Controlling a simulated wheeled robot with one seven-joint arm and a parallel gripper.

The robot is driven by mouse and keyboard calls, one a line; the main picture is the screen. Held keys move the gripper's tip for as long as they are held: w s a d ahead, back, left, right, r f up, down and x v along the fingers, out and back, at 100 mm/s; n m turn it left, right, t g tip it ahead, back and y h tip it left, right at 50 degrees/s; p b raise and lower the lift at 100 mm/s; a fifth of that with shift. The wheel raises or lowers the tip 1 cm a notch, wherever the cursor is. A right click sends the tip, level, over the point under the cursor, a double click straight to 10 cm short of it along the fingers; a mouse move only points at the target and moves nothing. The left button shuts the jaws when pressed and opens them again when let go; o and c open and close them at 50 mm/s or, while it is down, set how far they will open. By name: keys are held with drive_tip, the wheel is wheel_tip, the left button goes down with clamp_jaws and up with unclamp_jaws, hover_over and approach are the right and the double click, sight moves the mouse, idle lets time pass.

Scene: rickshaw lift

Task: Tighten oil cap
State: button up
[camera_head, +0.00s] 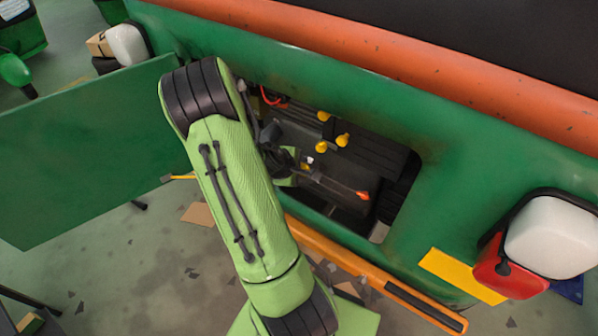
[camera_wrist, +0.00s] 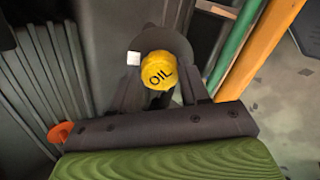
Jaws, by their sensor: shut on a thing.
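The yellow oil cap (camera_wrist: 158,70), with "OIL" in dark letters on its top, sits between the dark fingers of my gripper (camera_wrist: 160,88) in the wrist view. My gripper is shut on the cap, with a finger on either side. The lettering is tilted. What lies beneath the cap is mostly hidden by the cap and fingers. In the head view my arm reaches into the open engine bay (camera_head: 375,165) of the green vehicle, and my gripper there is small and partly hidden.
Several yellow caps (camera_head: 342,140) show in the bay. An orange-red knob (camera_head: 362,196) sits to their lower right; one also shows in the wrist view (camera_wrist: 61,131). The green panel (camera_head: 90,150) stands open at left. An orange bumper bar (camera_head: 345,263) runs below the opening.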

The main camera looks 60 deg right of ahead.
drive_tip(key=shift+f, duration=0.1)
drive_tip(key=shift+a+f+m+b, duration=0.1)
drive_tip(key=shift+f+m+b, duration=0.05)
drive_tip(key=shift+m+b, duration=1.35)
drive_tip(key=shift+s+m, duration=0.1)
drive_tip(key=shift+m, duration=0.5)
drive_tip(key=shift+m+b, duration=0.3)
drive_tip(key=shift+b, duration=0.05)
drive_tip(key=o, duration=1.1)
drive_tip(key=shift+c, duration=0.8)
drive_tip(key=shift+r, duration=0.2)
